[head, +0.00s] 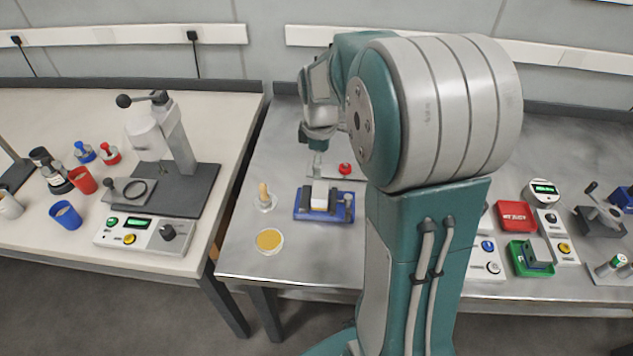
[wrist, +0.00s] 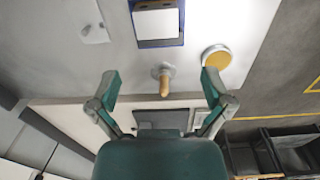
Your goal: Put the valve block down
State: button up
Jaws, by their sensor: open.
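A block with a white top, seemingly the valve block (head: 320,190), sits in a blue fixture (head: 303,212) on the metal bench. The wrist view shows the white block (wrist: 157,23) at the top, with the blue rim (wrist: 161,44) around it. My gripper (head: 317,145) is behind and above the fixture in the head view, partly hidden by my own arm. The block is apart from the fingers. Its underside is hidden.
A wooden-handled tool (head: 265,197) stands left of the fixture, near a round yellow pad (head: 269,240). A red knob (head: 345,168) is behind. A red tray (head: 516,217) and a green tray (head: 528,258) lie right. A gap separates the left bench (head: 60,105).

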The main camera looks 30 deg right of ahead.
jog(key=s+a+r+m+t, duration=0.2)
jog(key=s+a+r+m, duration=0.3)
jog(key=s, duration=0.4)
jog(key=s+a+r+m+t, duration=0.3)
jog(key=s+a+r+m, duration=0.2)
jog(key=s, duration=0.4)
jog(key=shift+s+a+r+m, duration=0.4)
jog(key=shift+a+r, duration=0.1)
jog(key=shift+a, duration=0.6)
jog(key=shift+d, duration=0.1)
